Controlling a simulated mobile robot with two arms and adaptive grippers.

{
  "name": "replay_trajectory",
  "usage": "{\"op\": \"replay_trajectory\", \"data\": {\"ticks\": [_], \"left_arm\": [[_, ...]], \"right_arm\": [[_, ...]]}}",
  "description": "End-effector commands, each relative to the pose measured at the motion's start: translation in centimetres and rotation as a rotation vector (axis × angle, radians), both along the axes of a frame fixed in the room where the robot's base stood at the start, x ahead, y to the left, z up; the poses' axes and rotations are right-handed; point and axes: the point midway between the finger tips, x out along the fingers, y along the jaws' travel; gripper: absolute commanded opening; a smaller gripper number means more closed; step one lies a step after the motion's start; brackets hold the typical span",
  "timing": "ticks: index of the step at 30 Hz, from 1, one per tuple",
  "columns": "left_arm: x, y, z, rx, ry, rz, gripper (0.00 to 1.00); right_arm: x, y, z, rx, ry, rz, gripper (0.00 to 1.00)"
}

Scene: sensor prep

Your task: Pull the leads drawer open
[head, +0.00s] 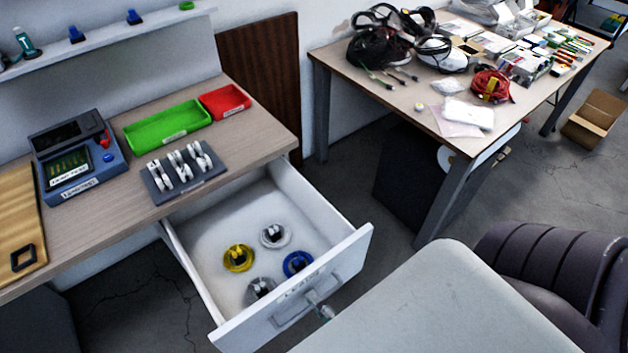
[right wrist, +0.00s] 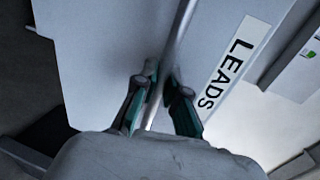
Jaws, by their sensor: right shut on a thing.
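The white leads drawer (head: 208,228) stands pulled far out from under the wooden workbench in the head view. Several coiled leads lie inside, including a yellow one (head: 238,258), a blue one (head: 298,263) and grey ones (head: 274,236). My right gripper (head: 320,304) is at the drawer's front, at its bar handle. In the right wrist view my right gripper (right wrist: 160,76) is shut on the handle (right wrist: 181,32), with a finger on either side of the bar. The LEADS label (right wrist: 233,62) is beside it. My left gripper is not in view.
On the workbench (head: 250,138) are a blue meter (head: 80,165), a green tray (head: 167,126), a red tray (head: 225,101) and a dark rack with white pieces (head: 183,172). A cluttered table (head: 420,100) stands to the right. A dark chair (head: 560,270) is at lower right.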

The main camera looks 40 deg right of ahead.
Motion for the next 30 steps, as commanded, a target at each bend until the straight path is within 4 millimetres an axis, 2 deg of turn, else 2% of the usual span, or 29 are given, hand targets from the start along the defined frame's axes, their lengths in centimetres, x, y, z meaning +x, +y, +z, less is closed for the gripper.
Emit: {"op": "replay_trajectory", "data": {"ticks": [5,6,11,22,26,30], "left_arm": [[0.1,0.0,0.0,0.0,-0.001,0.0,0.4],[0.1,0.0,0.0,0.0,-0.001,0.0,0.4],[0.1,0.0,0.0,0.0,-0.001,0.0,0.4],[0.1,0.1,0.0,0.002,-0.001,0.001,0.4],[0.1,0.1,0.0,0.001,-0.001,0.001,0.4],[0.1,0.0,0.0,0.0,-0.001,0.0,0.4]], "right_arm": [[0.0,0.0,0.0,0.0,0.001,0.001,0.0],[0.0,0.0,-0.1,0.0,0.001,0.001,0.12],[0.0,0.0,0.0,0.0,0.001,0.001,0.37],[-0.5,0.0,0.0,0.0,0.002,0.0,0.37],[-2.4,-0.1,0.3,0.0,0.006,0.001,0.37],[-5.4,-0.1,1.0,-0.001,0.006,0.002,0.37]]}}
